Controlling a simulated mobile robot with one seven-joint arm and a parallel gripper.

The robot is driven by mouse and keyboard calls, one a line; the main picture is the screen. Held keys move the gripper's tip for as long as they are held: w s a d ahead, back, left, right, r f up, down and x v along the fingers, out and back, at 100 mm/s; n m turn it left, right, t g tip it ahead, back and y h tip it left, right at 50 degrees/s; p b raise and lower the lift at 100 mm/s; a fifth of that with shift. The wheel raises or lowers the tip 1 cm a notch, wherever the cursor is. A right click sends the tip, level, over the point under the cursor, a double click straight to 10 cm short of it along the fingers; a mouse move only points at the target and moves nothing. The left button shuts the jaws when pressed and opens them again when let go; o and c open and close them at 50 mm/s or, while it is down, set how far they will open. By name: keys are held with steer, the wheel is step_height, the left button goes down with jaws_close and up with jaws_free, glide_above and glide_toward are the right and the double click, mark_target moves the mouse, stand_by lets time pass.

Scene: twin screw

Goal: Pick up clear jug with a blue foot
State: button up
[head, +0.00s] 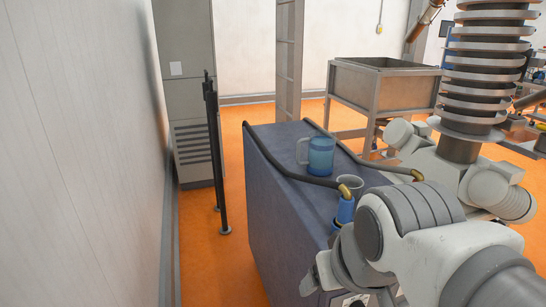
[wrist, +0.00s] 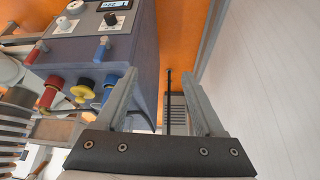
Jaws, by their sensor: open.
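A clear, blue-tinted jug (head: 321,157) stands upright on top of the dark blue cabinet (head: 283,195) in the head view. Its lower part is deeper blue, and its handle points left. The jug does not show in the wrist view. My gripper (wrist: 157,62) is open and empty in the wrist view, with its two fingers apart in front of the cabinet's panel side. In the head view my arm fills the lower right, and I cannot make out the fingers clearly. The gripper is apart from the jug.
Two black hoses with brass ends lie over the cabinet top, either side of the jug. A pale cup (head: 350,183) stands nearer my arm, partly hidden. The panel has red, blue and yellow knobs (wrist: 82,90). A wall (head: 75,150) runs along the left; a metal bin (head: 385,85) stands behind.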

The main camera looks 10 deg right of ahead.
stand_by(0.3)
steer(key=shift+w, duration=0.1)
steer(key=shift+c, duration=1.2)
steer(key=w+d+r+t+h+p, duration=0.1)
steer(key=w+d+r+t+h, duration=0.15)
steer(key=w, duration=0.95)
steer(key=n+t+y+p, duration=0.2)
steer(key=t+y, duration=0.1)
steer(key=t, duration=0.1)
glide_toward(299, 153)
steer(key=s+a+r, duration=0.3)
steer(key=s, duration=0.7)
steer(key=w+d+f, duration=0.1)
steer(key=w+f, duration=0.1)
steer(key=w, duration=0.2)
steer(key=w+f+t+y+p, duration=0.1)
steer(key=w+f, duration=0.1)
steer(key=w, duration=0.3)
steer(key=w+d+f+t+p, duration=0.1)
steer(key=w+f, duration=0.2)
steer(key=w, duration=0.2)
steer(key=shift+w+d+y, duration=0.15)
steer(key=shift+d+y, duration=0.1)
steer(key=shift+d, duration=0.1)
steer(key=shift+w+d+f+p, duration=0.1)
steer(key=shift+w+f+p, duration=0.1)
steer(key=shift+w+p, duration=1.25)
steer(key=shift+x, duration=1.2)
